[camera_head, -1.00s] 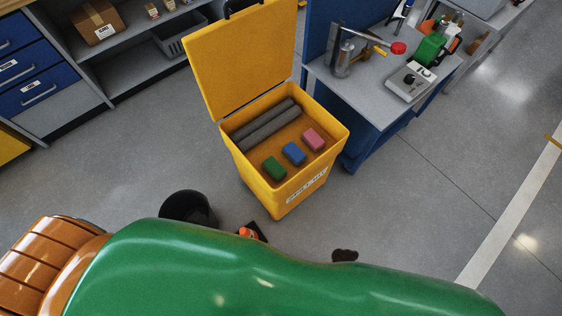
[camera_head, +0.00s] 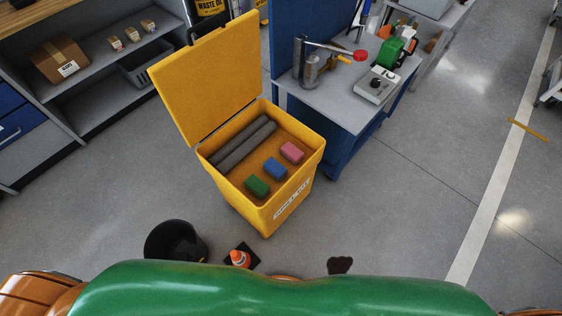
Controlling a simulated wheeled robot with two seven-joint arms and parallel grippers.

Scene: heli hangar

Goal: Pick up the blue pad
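The blue pad (camera_head: 276,168) lies inside the open yellow bin (camera_head: 315,160), between a green pad (camera_head: 257,186) and a pink pad (camera_head: 292,152). Two dark grey rolls (camera_head: 243,145) lie behind the pads in the same bin. The bin's lid (camera_head: 208,75) stands open at its back left. Neither of my grippers shows in the head view; only green and orange parts of my own body fill the lower edge.
A black bucket (camera_head: 175,243) and a small orange cone (camera_head: 239,258) stand on the floor in front of the bin. A blue workbench (camera_head: 335,106) with tools is close behind its right side. Shelves (camera_head: 95,85) stand at the left.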

